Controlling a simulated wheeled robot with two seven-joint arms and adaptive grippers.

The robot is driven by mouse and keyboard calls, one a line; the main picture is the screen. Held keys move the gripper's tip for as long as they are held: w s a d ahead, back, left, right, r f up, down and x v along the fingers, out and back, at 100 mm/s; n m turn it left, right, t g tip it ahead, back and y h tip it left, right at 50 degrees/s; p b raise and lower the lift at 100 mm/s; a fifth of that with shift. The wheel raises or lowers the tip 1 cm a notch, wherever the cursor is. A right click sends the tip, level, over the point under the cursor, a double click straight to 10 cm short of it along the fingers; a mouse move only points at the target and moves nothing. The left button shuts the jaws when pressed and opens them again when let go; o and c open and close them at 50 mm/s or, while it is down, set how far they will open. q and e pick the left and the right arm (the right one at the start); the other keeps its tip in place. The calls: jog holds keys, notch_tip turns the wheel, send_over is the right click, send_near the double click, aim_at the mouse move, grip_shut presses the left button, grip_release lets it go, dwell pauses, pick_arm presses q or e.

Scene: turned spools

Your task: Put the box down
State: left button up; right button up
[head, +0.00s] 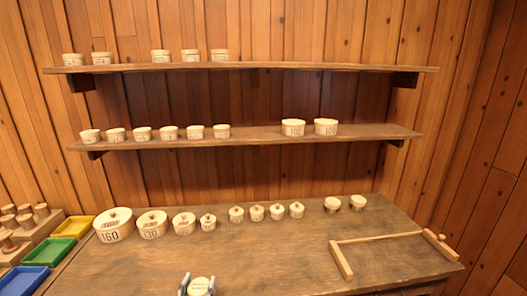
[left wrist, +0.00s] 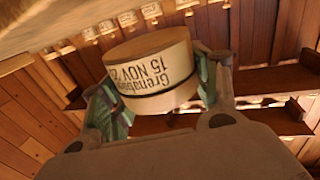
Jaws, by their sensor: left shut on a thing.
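My left gripper (head: 197,284) shows at the bottom edge of the head view, in front of the table's row of boxes. It is shut on a small round cream box (head: 200,287). In the left wrist view, the box (left wrist: 155,72) sits between the two green-padded fingers (left wrist: 158,85), with a brown wooden face and a label reading "Grenab..." and "15 NOV". The head view shows only its top part, so I cannot tell its height above the table. My right gripper is not in view.
The wooden table (head: 270,255) has a row of round boxes, including ones marked 160 (head: 113,228) and 130 (head: 152,226). A three-sided wooden frame (head: 385,238) lies at the right. Coloured trays (head: 48,253) are at the left. Two wall shelves (head: 250,137) hold more boxes. The table's middle is clear.

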pick_arm(q)
jog(key=shift+n+y, duration=0.6)
jog(key=shift+y, duration=0.3)
jog(key=s, duration=0.1)
jog(key=s+a+f, duration=0.1)
jog(key=s, duration=0.1)
jog(key=s+f, duration=0.1)
jog(key=shift+s+a+f, duration=0.25)
jog(key=shift+s+a, duration=0.15)
jog(key=shift+d, duration=0.1)
